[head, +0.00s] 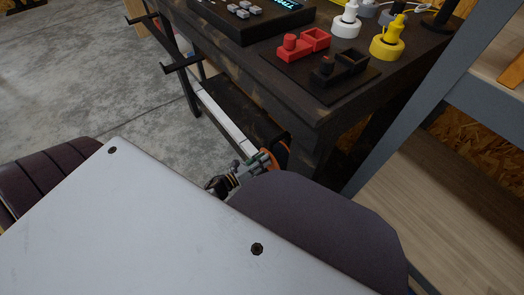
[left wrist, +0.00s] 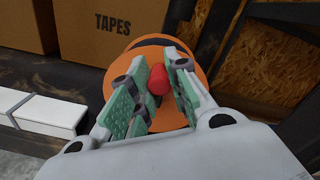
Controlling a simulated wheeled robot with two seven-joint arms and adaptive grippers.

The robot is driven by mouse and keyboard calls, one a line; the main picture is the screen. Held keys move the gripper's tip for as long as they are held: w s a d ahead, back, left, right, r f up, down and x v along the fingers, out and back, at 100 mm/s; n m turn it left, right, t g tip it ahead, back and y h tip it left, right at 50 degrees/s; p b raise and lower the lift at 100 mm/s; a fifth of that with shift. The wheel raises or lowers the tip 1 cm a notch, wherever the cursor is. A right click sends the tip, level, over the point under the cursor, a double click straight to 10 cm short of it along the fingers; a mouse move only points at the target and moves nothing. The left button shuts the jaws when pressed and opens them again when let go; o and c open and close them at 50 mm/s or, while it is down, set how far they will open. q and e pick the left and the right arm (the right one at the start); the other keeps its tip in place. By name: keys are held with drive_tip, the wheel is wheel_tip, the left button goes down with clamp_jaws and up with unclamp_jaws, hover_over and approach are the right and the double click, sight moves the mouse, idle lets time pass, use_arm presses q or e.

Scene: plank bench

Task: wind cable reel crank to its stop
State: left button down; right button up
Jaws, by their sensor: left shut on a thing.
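The orange cable reel (left wrist: 117,78) faces the left wrist camera, with its rim showing around the fingers. A red crank knob (left wrist: 158,79) stands in front of the reel's face. My left gripper (left wrist: 160,86) is shut on this knob, with green pads on either side of it. The crank's arm is hidden behind the fingers. In the head view my left gripper (head: 258,163) is at the orange reel (head: 271,157), low beside the bench's front leg, and much of the reel is hidden. My right gripper is not in view.
The dark plank bench (head: 290,88) rises above the reel, with red and black holders (head: 303,43) on top. A cardboard box marked TAPES (left wrist: 115,40) and a white box (left wrist: 50,114) are near the reel. A grey-framed shelf (head: 430,190) stands at right.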

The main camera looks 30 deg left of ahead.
use_arm(q)
drive_tip(key=shift+f, duration=0.1)
drive_tip(key=c, duration=1.3)
unclamp_jaws()
drive_tip(key=shift+s, duration=0.1)
drive_tip(key=v, duration=1.1)
drive_tip(key=shift+s+a, duration=0.15)
drive_tip(key=shift+s, duration=0.2)
